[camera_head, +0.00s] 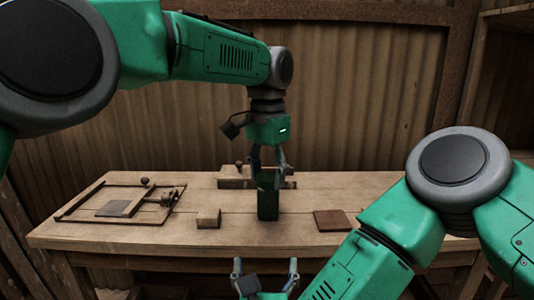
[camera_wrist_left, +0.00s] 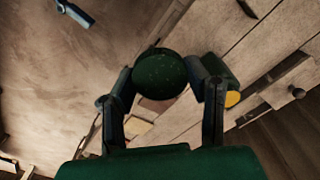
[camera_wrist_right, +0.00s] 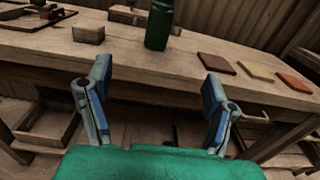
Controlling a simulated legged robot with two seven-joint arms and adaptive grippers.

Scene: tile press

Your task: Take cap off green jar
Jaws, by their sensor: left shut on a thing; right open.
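The dark green jar (camera_head: 268,208) stands upright on the wooden table; the right wrist view shows its body (camera_wrist_right: 160,25). My left gripper (camera_head: 268,168) is above it, pointing down, its fingers around the jar's top. In the left wrist view the fingers are shut on a round dark green cap (camera_wrist_left: 160,75). Whether cap and jar are apart cannot be told. A dark green shape with a yellow patch (camera_wrist_left: 232,98) shows partly behind the right finger; what it is stays unclear. My right gripper (camera_head: 266,275) is open and empty in front of the table edge; its fingers show in the right wrist view (camera_wrist_right: 155,95).
A wooden frame press (camera_head: 75,212) lies on the table's left. A small wooden block (camera_head: 208,218) sits left of the jar, and a larger block (camera_head: 232,182) behind. A brown tile (camera_head: 333,220) lies right; an ochre tile (camera_wrist_right: 255,71) and a reddish tile (camera_wrist_right: 295,81) lie farther right.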

